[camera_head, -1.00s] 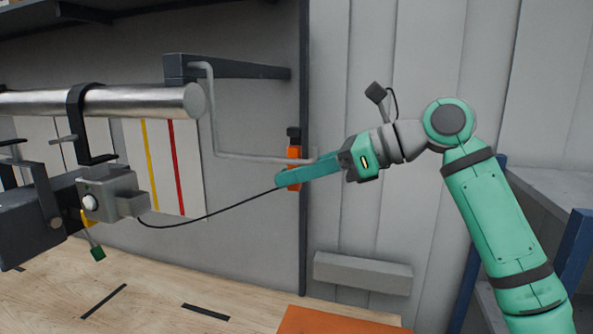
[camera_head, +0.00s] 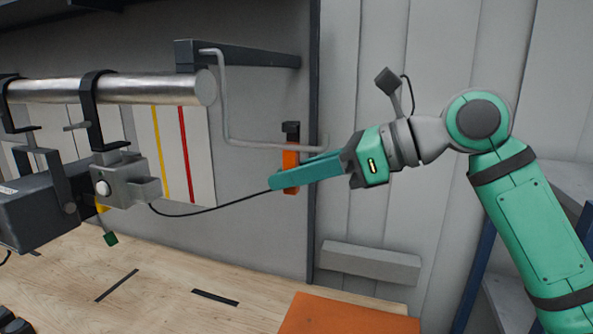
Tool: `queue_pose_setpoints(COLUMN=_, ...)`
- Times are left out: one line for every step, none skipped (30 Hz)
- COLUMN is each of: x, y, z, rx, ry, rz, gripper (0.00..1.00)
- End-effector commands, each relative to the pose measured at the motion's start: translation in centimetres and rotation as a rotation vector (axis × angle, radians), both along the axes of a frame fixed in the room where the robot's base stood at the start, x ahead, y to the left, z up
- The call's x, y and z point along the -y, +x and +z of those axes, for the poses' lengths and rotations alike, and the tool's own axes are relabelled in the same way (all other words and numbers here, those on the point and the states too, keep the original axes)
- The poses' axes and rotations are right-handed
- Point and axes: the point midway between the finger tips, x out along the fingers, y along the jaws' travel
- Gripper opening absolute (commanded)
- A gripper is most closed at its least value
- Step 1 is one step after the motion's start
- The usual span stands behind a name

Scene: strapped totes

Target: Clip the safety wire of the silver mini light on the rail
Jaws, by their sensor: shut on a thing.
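The silver mini light (camera_head: 126,184) is a small grey box with a round white knob. It hangs under the thick silver rail (camera_head: 130,90) from a black hook clamp (camera_head: 92,115). Its black safety wire (camera_head: 205,212) leaves the light's right side, sags, and rises to my gripper (camera_head: 272,182). My gripper's long teal fingers are shut on the wire's free end, to the right of the light and below the rail's right end. The held wire end is hidden between the fingers. The wire is not around the rail.
A larger dark light (camera_head: 35,212) hangs left of the silver one. A green tag (camera_head: 110,239) dangles below. A bent grey rod (camera_head: 224,100) runs down from the rail bracket (camera_head: 245,58) close above my fingers. An orange-and-black thing (camera_head: 291,135) is behind them.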

Motion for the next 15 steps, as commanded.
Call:
queue_pose_setpoints(x=-0.1, y=-0.3, z=0.0, rx=0.000, ry=-0.001, rz=-0.001, gripper=0.00)
queue_pose_setpoints(x=-0.2, y=-0.5, z=0.0, rx=0.001, ry=-0.001, rz=-0.001, gripper=0.00)
queue_pose_setpoints(x=-0.3, y=-0.8, z=0.0, rx=0.001, ry=-0.002, rz=-0.001, gripper=0.00)
queue_pose_setpoints(x=-0.3, y=-1.0, z=0.0, rx=0.001, ry=-0.002, rz=-0.001, gripper=0.00)
queue_pose_setpoints(x=-0.4, y=-1.2, z=0.0, rx=0.002, ry=-0.002, rz=-0.001, gripper=0.00)
queue_pose_setpoints(x=-0.5, y=-1.4, z=0.0, rx=0.001, ry=-0.003, rz=0.000, gripper=0.00)
queue_pose_setpoints(x=-0.6, y=-1.6, z=0.0, rx=0.001, ry=-0.003, rz=0.000, gripper=0.00)
queue_pose_setpoints(x=-0.7, y=-1.8, z=0.0, rx=0.002, ry=-0.002, rz=0.000, gripper=0.00)
queue_pose_setpoints(x=-0.8, y=-2.0, z=0.0, rx=0.001, ry=-0.001, rz=-0.001, gripper=0.00)
queue_pose_setpoints(x=-0.9, y=-2.2, z=0.0, rx=0.000, ry=-0.001, rz=-0.001, gripper=0.00)
queue_pose_setpoints(x=-0.9, y=-2.4, z=0.0, rx=0.001, ry=-0.001, rz=-0.001, gripper=0.00)
queue_pose_setpoints(x=-1.0, y=-2.7, z=0.0, rx=0.001, ry=-0.001, rz=-0.001, gripper=0.00)
queue_pose_setpoints(x=-1.1, y=-2.9, z=0.0, rx=0.001, ry=-0.001, rz=-0.001, gripper=0.00)
queue_pose_setpoints(x=-1.2, y=-3.1, z=0.0, rx=0.000, ry=-0.002, rz=-0.001, gripper=0.00)
queue_pose_setpoints(x=-1.3, y=-3.3, z=0.0, rx=0.001, ry=-0.001, rz=-0.001, gripper=0.00)
